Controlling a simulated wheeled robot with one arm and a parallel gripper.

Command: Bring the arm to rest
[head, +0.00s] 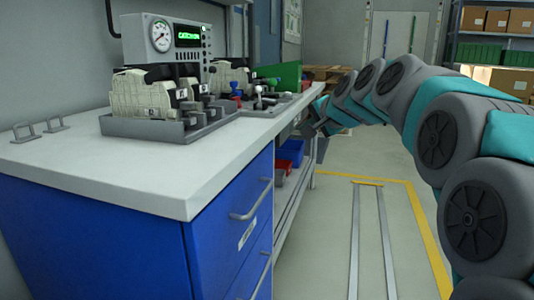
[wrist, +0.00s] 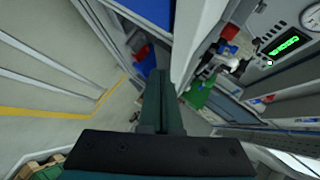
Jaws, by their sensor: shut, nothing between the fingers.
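My gripper (wrist: 160,92) shows in the wrist view as dark fingers pressed together with nothing between them. In the head view my teal and grey arm arches in from the right. Its far end (head: 318,126) reaches down beside the right edge of the workbench (head: 140,165), over the aisle. The fingertips are hard to make out in the head view. I cannot tell how close they are to the bench edge.
A grey tray (head: 150,128) of cream-coloured parts stands on the bench before a gauge panel (head: 172,38). Red (head: 290,152) and blue bins sit on a lower shelf. Cardboard boxes (head: 497,20) fill shelving at the back right. The aisle floor (head: 335,215) is clear.

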